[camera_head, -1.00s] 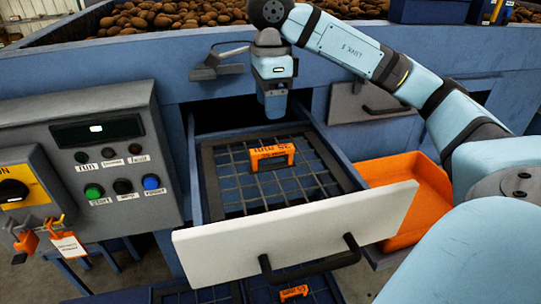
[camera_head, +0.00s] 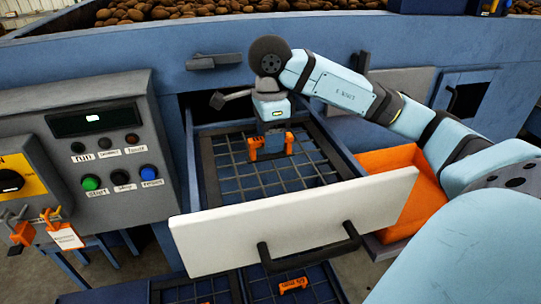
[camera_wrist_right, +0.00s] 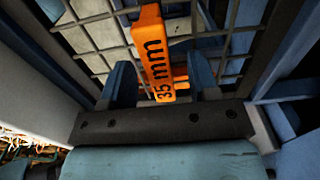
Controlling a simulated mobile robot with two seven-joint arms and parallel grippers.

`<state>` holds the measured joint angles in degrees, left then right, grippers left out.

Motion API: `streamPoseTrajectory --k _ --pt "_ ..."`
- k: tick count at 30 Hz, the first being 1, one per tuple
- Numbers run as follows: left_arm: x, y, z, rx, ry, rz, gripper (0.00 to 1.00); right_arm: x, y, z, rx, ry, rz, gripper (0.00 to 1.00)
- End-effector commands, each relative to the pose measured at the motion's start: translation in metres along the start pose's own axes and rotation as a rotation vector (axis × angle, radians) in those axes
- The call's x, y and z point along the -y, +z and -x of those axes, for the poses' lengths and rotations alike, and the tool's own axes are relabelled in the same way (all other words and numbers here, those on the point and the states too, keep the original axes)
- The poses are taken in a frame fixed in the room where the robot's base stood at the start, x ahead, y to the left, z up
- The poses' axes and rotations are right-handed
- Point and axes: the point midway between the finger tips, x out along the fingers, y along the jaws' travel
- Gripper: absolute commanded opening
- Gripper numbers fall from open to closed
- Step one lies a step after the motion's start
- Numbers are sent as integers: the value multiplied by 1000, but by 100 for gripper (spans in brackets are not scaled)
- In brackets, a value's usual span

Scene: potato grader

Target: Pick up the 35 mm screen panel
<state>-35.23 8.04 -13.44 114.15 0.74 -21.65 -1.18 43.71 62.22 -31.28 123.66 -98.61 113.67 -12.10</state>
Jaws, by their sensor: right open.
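The 35 mm screen panel (camera_head: 234,178) is a dark wire grid in a frame, lying in the open drawer (camera_head: 300,215). It carries an orange handle (camera_head: 252,149), lettered "35 mm" in the right wrist view (camera_wrist_right: 155,55). My right gripper (camera_head: 271,146) is down at this handle and hides its middle in the head view. In the right wrist view the two fingers (camera_wrist_right: 163,88) are apart, one on each side of the handle, with a gap showing on both sides. My left gripper is not in view.
A control box (camera_head: 110,140) with buttons stands left of the drawer. An orange chute (camera_head: 415,185) lies to its right. Another panel with an orange handle (camera_head: 293,285) is below the drawer. Potatoes (camera_head: 190,10) fill the bed above.

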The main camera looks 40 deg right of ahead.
Motion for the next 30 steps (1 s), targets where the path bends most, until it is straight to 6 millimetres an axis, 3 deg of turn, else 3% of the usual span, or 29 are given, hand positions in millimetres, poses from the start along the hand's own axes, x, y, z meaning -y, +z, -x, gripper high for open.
streamPoseTrajectory --k 6,15,22,30 --pt "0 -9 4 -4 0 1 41 -2 -1 -28 -3 3 0 55" --pt "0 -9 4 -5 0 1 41 -1 -1 -33 -1 -1 0 55" --pt "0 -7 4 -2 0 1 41 -1 -1 -33 -1 0 0 2" --pt "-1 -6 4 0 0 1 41 -1 -1 -33 -1 0 0 0"
